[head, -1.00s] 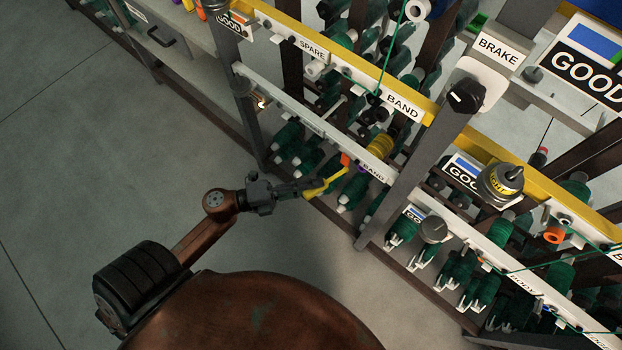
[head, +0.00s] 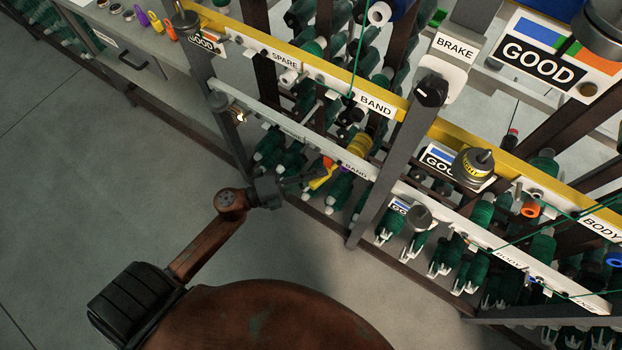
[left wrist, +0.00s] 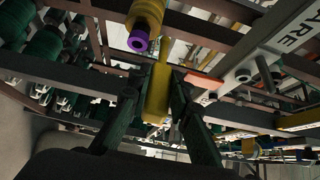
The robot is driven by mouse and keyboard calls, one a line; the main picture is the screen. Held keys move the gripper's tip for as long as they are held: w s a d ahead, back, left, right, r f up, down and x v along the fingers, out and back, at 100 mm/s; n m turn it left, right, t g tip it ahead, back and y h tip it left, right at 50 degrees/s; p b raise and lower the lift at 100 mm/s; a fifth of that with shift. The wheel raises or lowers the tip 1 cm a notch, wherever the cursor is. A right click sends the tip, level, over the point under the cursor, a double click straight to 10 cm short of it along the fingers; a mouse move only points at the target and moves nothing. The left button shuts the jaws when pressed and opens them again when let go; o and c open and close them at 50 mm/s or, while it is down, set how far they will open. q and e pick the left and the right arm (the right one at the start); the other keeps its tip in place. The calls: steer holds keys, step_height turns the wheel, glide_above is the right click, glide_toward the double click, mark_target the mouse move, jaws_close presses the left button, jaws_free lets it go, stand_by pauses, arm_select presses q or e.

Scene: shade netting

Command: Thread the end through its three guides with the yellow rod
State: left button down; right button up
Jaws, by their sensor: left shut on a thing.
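My left gripper (head: 308,182) is shut on the yellow rod (head: 322,177), low beside the lower white rail (head: 300,132) of the rack. In the left wrist view the yellow rod (left wrist: 158,92) stands between the two dark fingers (left wrist: 160,105), pointing away from me. An orange piece (head: 328,162) is close by the rod; an orange piece also shows right of the fingers (left wrist: 203,80). A green thread (head: 357,50) runs down to the upper rail by the BAND label (head: 376,105). I cannot make out its end or the three guides. My right gripper is not in view.
A yellow spool (head: 359,144) sits behind the lower rail, above the rod. A grey post (head: 392,170) stands to the right and another (head: 225,115) to the left. Green spools (head: 338,190) crowd the rack. The floor (head: 110,190) at left is clear.

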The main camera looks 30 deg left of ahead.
arm_select(q)
steer(key=shift+w+d, duration=0.25)
steer(key=shift+w, duration=0.5)
steer(key=shift+w+d, duration=0.2)
steer(key=shift+w, duration=0.55)
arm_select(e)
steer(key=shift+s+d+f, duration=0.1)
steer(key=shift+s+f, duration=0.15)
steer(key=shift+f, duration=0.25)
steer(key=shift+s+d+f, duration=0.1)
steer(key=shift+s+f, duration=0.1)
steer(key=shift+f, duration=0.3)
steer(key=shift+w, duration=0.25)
arm_select(q)
steer(key=shift+s+r+p, duration=0.1)
steer(key=shift+s+p, duration=0.5)
steer(key=shift+s, duration=0.95)
steer(key=s+p, duration=0.1)
steer(key=s, duration=1)
steer(key=shift+a+p, duration=0.25)
steer(key=shift+p, duration=0.1)
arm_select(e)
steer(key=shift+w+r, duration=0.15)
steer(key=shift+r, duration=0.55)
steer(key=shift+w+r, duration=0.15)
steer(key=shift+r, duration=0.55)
